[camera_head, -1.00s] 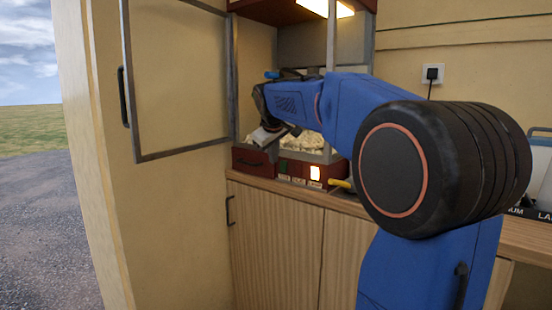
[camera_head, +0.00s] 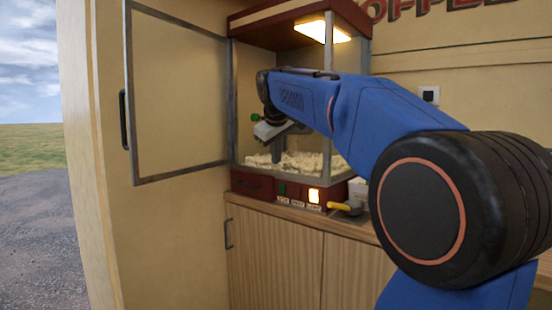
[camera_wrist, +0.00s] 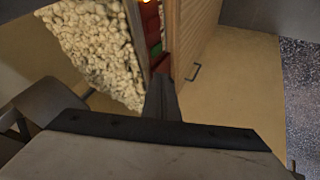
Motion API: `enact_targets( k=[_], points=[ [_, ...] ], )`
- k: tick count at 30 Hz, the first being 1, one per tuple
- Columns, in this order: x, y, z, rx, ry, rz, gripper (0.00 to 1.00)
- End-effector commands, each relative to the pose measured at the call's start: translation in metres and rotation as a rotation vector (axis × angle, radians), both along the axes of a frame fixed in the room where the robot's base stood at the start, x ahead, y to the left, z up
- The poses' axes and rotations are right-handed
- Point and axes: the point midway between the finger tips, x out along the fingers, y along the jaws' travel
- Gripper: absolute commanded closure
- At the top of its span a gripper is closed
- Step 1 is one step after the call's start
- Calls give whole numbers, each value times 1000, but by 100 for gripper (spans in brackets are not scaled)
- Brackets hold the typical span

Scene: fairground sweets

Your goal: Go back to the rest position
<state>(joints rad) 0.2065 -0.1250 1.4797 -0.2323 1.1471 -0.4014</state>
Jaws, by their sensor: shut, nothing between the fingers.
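My gripper (camera_wrist: 161,98) is shut and empty in the wrist view, its fingertips together. The popcorn also shows in the wrist view (camera_wrist: 95,50), in the machine to the upper left of my fingers. The machine's glass door (camera_head: 180,95) stands swung open to the left.
A wooden cabinet (camera_head: 275,255) with a handle carries the machine. A yellow-handled scoop (camera_head: 346,206) lies on the counter right of the machine's lit switch (camera_head: 314,196). A wall socket (camera_head: 429,95) is behind my arm. Gravel ground (camera_head: 40,235) lies open at the left.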

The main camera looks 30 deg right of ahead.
Motion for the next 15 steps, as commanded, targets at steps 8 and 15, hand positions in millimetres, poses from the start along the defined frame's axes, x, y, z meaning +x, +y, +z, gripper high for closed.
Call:
enact_targets(
  k=[8, 15],
  points=[
    [0, 0, 0, 0, 0, 0, 100],
    [-31, 23, -24, 41, 5, -1, 100]
  ],
)
